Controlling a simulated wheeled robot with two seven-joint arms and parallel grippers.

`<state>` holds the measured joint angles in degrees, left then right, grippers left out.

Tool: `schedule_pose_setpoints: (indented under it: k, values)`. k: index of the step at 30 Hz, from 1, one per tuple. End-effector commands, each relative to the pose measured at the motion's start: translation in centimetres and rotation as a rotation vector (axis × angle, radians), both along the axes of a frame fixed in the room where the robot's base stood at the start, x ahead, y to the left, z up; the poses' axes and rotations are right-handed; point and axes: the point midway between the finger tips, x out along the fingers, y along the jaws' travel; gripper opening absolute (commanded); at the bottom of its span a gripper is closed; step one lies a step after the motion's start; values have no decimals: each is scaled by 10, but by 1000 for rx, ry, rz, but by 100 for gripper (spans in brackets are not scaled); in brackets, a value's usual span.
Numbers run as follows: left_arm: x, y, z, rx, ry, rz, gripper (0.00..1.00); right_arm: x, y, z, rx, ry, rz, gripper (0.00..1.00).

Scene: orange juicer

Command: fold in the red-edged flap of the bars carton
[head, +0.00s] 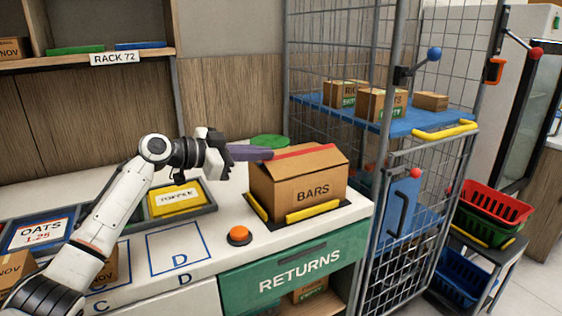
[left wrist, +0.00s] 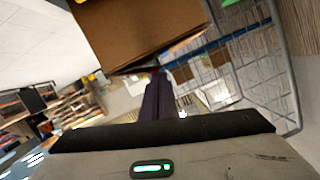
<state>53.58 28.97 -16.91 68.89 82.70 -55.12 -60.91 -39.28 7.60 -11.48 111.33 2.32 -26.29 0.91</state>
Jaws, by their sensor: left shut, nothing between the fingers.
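The bars carton (head: 312,193) is a brown box marked BARS, standing on the white counter in a black base with yellow bars. Its red-edged flap (head: 304,152) shows as a red strip along the top, raised above the carton's body; its exact angle is hard to tell. My left gripper (head: 268,154) reaches in from the left with its dark purple fingers shut and empty, tips at the left end of the red strip. I cannot tell whether they touch it. In the left wrist view the shut fingers (left wrist: 158,95) point just below a large brown carton face (left wrist: 140,35). My right gripper is out of view.
An orange button (head: 239,235) is on the counter left of the carton. A yellow-labelled tray (head: 178,200) lies further left, and a green round thing (head: 269,141) is behind the gripper. A wire cage (head: 420,180) with a blue shelf stands right of the counter.

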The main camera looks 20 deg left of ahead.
Motion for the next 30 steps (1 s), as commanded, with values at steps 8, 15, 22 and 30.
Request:
schedule_pose_setpoints:
  k: [8, 15, 22, 30]
  values:
    - [2, 4, -10, -100, 104, 0, 0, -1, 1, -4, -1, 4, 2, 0]
    - [2, 5, -13, -132, 142, 0, 0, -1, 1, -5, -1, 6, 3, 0]
    - [2, 5, -14, -138, 148, 0, 0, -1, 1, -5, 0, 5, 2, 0]
    - [2, 5, -13, -137, 147, 0, 0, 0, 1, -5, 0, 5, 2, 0]
